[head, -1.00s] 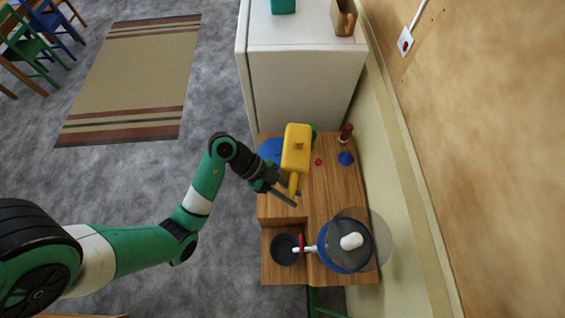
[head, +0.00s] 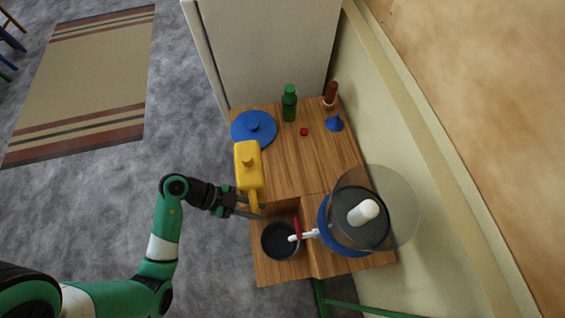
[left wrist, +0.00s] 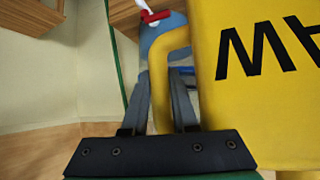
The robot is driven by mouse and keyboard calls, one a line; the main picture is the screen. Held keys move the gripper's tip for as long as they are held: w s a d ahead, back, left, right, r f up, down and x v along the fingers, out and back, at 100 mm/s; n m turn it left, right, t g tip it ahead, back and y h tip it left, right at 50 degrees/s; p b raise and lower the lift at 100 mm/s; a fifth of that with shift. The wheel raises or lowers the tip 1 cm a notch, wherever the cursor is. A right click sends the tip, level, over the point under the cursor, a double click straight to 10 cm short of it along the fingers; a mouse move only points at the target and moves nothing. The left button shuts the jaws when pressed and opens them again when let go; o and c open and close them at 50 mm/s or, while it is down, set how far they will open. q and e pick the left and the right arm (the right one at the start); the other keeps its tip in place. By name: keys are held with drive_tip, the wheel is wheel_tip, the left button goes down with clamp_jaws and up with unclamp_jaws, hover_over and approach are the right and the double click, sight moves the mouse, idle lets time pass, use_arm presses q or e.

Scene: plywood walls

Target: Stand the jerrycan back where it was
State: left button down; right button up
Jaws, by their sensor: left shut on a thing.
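The yellow jerrycan (head: 247,163) hangs at the left edge of the wooden counter (head: 310,172), in front of the blue round lid. Dark lettering shows on its side in the left wrist view (left wrist: 268,70). My left gripper (head: 246,209) is shut on the curved yellow tube at the can's near end, which runs between the fingers (left wrist: 160,100) in the left wrist view. The can's underside is hidden, so I cannot tell its height over the counter. My right gripper is not in view.
A dark bowl (head: 281,241) sits on a lower step under the red-levered tap of a blue dispenser (head: 330,238). A blue lid (head: 262,137), green bottle (head: 289,105), red cap (head: 304,132), blue funnel (head: 334,123) and brown bottle (head: 329,92) stand behind. The counter's middle is clear.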

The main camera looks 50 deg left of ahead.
use_arm(q)
drive_tip(key=shift+s+a+f+b, duration=0.1)
drive_tip(key=shift+f+b, duration=0.1)
drive_tip(key=shift+f, duration=0.35)
drive_tip(key=shift+s+f+b, duration=0.1)
drive_tip(key=shift+f+b, duration=0.05)
drive_tip(key=shift+f, duration=0.4)
drive_tip(key=w+f+b, duration=1)
drive_tip(key=w+f, duration=0.2)
drive_tip(key=w, duration=0.2)
drive_tip(key=shift+f, duration=0.4)
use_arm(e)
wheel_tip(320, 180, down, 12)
use_arm(q)
drive_tip(key=shift+f, duration=0.15)
drive_tip(key=c, duration=0.7)
unclamp_jaws()
